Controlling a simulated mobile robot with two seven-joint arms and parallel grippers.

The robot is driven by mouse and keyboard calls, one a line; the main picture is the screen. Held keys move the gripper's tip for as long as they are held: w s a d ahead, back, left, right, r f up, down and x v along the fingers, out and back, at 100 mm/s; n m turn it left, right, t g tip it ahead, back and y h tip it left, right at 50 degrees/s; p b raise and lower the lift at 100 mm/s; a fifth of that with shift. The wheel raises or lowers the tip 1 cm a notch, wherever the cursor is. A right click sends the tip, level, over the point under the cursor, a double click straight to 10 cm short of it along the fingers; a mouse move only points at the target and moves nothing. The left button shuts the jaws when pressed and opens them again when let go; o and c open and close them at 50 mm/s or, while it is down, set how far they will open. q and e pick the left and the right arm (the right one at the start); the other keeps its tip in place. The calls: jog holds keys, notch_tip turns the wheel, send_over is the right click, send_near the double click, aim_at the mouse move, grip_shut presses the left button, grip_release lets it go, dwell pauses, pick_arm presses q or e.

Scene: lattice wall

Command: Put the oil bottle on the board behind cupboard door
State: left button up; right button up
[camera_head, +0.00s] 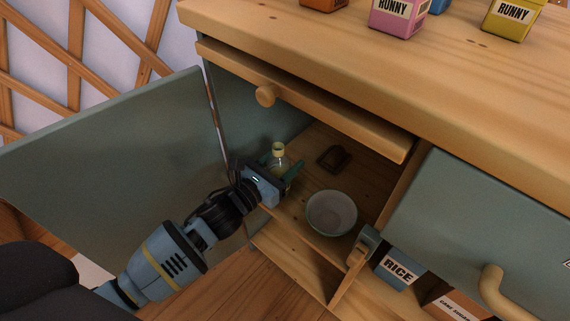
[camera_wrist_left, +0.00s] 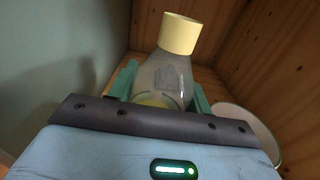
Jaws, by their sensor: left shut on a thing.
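The oil bottle (camera_head: 279,162) is clear with a pale yellow cap and looks roughly upright inside the open cupboard. My left gripper (camera_head: 279,181) is shut on its lower body. In the left wrist view the bottle (camera_wrist_left: 167,76) stands between the green fingers, its base hidden by the gripper. The wooden board (camera_head: 372,188) is the cupboard's inner shelf, below and around the bottle; I cannot tell whether the base touches it. The grey-green cupboard door (camera_head: 110,150) is swung open at left. My right gripper is not in view.
A white bowl (camera_head: 331,213) and a small dark brown item (camera_head: 334,158) sit on the board, right of the bottle. A rice box (camera_head: 398,270) stands lower right. Bare board shows right of the brown item.

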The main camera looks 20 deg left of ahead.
pick_arm(q)
jog(key=shift+f, duration=0.15)
jog(key=o, duration=1.2)
jog(key=shift+o, duration=0.2)
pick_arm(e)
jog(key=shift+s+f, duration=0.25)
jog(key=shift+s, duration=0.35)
